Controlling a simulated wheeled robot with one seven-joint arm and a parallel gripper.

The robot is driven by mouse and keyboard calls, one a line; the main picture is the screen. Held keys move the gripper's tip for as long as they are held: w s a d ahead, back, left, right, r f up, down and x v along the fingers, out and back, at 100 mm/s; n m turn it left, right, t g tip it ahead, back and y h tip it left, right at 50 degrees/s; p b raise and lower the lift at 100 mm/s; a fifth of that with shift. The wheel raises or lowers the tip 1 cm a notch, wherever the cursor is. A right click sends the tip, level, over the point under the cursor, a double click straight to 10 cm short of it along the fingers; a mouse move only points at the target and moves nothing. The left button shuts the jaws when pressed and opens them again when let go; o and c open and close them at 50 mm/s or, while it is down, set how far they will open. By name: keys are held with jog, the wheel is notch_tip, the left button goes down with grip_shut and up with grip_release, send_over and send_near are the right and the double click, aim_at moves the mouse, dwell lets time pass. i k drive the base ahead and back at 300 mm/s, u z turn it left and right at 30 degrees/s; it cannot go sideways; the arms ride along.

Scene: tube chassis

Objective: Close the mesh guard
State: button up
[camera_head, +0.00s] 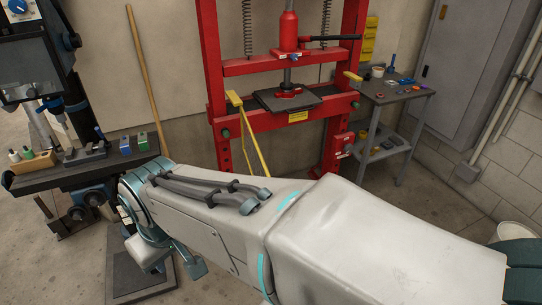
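The red press frame (213,60) stands at the back centre, with a dark plate (285,98) on its bed. A thin yellow frame (252,138) slants down from the press's left upright and looks like the mesh guard seen nearly edge-on. No mesh can be made out, and I cannot tell its angle for sure. Its lower end comes down near the top edge of my arm. A yellow block (352,77) sits at the right upright. My pale arm fills the lower middle. My gripper's fingers do not show.
A drill press with a dark work table (85,165) stands at left. A wooden pole (146,75) leans on the wall. A small grey cart (395,95) with tools stands right of the press, before a grey cabinet (470,60). Concrete floor is open at right.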

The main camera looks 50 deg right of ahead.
aim_at(243, 114)
jog(key=z, duration=1.4)
jog(key=i, duration=0.5)
jog(key=z, duration=0.05)
jog(key=k, duration=0.6)
jog(key=z, duration=0.6)
